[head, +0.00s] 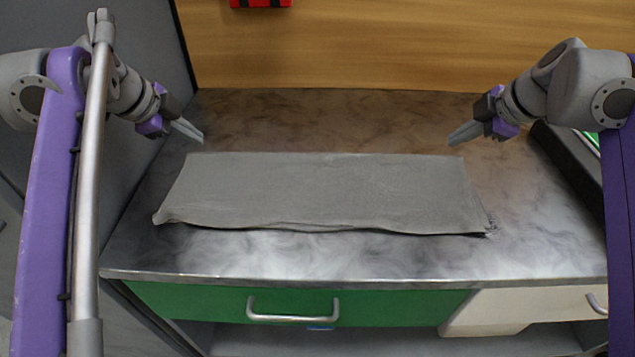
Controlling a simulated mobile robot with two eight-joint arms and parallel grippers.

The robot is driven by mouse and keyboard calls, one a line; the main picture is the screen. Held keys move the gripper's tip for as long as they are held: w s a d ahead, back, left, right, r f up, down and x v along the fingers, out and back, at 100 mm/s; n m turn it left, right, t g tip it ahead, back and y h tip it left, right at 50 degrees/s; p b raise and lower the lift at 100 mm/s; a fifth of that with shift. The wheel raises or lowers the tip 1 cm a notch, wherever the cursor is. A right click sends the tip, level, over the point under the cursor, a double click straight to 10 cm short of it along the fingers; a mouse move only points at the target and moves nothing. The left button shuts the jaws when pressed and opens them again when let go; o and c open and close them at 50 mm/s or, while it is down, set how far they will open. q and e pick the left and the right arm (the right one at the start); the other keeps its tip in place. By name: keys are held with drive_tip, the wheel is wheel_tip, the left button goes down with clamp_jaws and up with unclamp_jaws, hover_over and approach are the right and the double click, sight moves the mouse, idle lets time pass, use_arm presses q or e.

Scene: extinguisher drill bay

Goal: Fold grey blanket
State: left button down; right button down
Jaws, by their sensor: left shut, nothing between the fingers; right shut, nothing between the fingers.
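The grey blanket (325,192) lies flat on the metal-look counter as a wide, low rectangle. Its front edge shows stacked layers, so it appears folded over. Its front right corner is slightly ruffled. My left gripper (190,131) is shut and empty, above the counter just beyond the blanket's back left corner. My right gripper (463,133) is shut and empty, just beyond the back right corner. Both look apart from the cloth.
A wooden wall (370,45) with a red object (260,3) stands behind. A dark case-like object (568,165) is at the right.

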use_arm(q)
drive_tip(key=shift+f+p, duration=0.25)
drive_tip(key=shift+p, duration=0.05)
drive_tip(key=shift+f, duration=0.15)
use_arm(e)
drive_tip(key=shift+r, duration=0.1)
idle(0.4)
drive_tip(key=shift+f, duration=0.4)
